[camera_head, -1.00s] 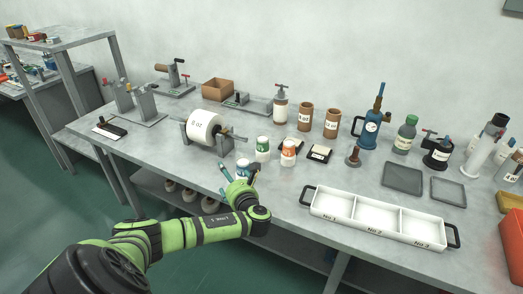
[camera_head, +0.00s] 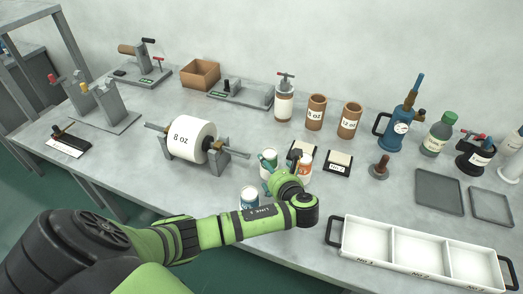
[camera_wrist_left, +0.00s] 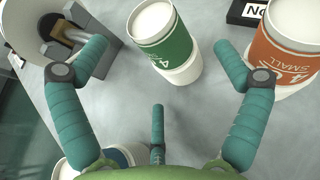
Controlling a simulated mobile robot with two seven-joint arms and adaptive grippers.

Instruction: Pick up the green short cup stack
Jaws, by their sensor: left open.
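The green short cup stack (camera_head: 268,159) stands upright on the bench, partly hidden behind my left gripper in the head view. In the left wrist view the green cup stack (camera_wrist_left: 165,42), white with a green band, is ahead, between and beyond the open fingers, not touched. My left gripper (camera_head: 272,180) is open and empty; its teal fingers (camera_wrist_left: 157,70) are spread in the left wrist view. An orange-banded cup stack (camera_wrist_left: 285,45) is close to the right finger. A blue-banded cup stack (camera_head: 249,198) stands nearer the front edge, beside the left finger's base.
A paper roll on a stand (camera_head: 190,140) is left of the cups. Black card holders (camera_head: 337,163) stand behind and right. A white three-compartment tray (camera_head: 420,252) is at the front right. Brown cups (camera_head: 316,112) stand at the back.

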